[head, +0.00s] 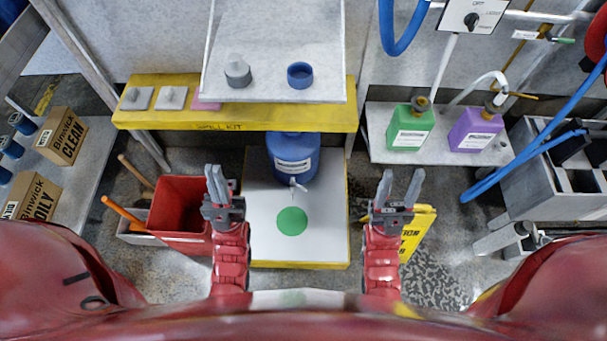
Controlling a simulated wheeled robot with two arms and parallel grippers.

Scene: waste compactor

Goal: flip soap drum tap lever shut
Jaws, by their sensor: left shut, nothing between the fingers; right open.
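The blue soap drum (292,160) lies under the yellow shelf, with its labelled end facing me. A small pale tap with a lever (296,185) sticks out at its near end, above the white board. I cannot tell the lever's exact position at this size. A green round patch (291,221) lies on the white board (265,190) just below the tap. My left gripper (216,180) is to the left of the drum and tap, shut and empty. My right gripper (400,183) is to the right of them, open and empty. Neither touches the tap.
A red bin (183,208) stands left, beside my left gripper. A yellow sign (418,228) is behind my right gripper. The yellow shelf (190,119) overhangs the drum. Green (410,127) and purple (474,131) jugs stand right. Space between my grippers is free.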

